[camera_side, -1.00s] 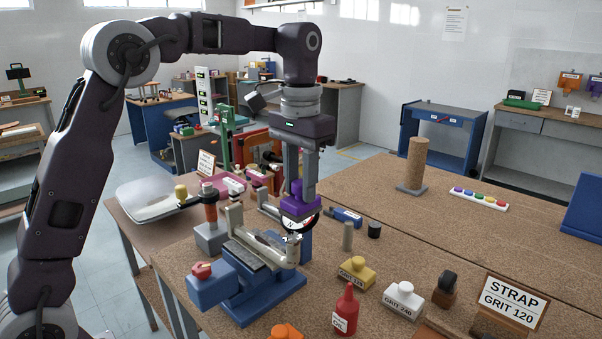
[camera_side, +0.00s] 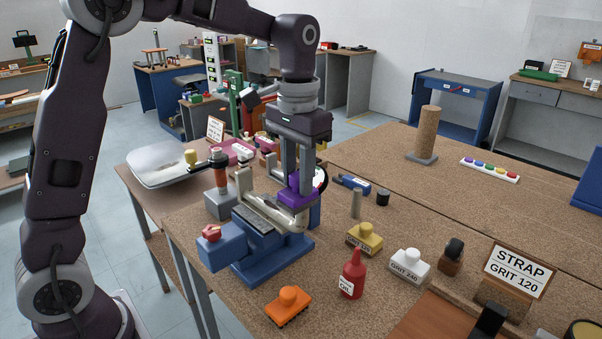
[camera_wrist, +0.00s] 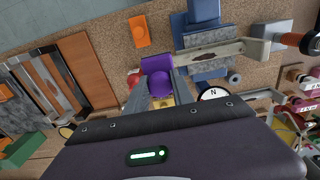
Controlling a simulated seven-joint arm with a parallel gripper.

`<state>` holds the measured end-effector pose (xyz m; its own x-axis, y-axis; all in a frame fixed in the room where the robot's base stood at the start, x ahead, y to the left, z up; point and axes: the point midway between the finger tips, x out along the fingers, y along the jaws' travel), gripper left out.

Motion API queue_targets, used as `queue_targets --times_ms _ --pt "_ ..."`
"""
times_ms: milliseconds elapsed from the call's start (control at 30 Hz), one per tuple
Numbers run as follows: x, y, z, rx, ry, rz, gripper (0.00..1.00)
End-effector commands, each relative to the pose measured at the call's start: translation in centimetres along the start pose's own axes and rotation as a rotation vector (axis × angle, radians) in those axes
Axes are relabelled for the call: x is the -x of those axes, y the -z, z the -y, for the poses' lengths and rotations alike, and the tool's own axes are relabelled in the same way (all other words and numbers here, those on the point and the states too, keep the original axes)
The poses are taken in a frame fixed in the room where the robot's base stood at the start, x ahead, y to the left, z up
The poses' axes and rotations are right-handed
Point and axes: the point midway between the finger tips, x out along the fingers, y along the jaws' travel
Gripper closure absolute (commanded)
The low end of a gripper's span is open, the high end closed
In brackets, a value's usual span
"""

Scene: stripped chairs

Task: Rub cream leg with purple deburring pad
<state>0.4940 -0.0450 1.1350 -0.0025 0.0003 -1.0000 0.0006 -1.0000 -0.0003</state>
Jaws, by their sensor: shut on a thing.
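My gripper (camera_side: 297,176) is shut on the purple deburring pad (camera_side: 298,194) and holds it low at the right end of the cream leg (camera_side: 268,213). The leg lies in the blue vise (camera_side: 262,262), whose grey jaws run along it. In the wrist view, my gripper (camera_wrist: 158,88) grips the purple pad (camera_wrist: 152,65) by its knob. There the cream leg (camera_wrist: 222,50) stretches away to the right of the pad. The pad is close to the leg's end; I cannot tell whether they touch.
A yellow pad (camera_side: 364,238), a white pad (camera_side: 409,265), a red oil bottle (camera_side: 352,275) and an orange pad (camera_side: 288,307) stand near the vise. A round dial (camera_wrist: 212,94) is beside my gripper.

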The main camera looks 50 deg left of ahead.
Motion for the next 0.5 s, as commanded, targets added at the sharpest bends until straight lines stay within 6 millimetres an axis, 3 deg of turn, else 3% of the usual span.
queue_targets --times_ms 400,500 --pt "0.0 3.2 0.0 0.0 0.0 -0.001 1.0" --pt "2.2 3.2 0.0 0.0 0.0 -0.004 1.0"
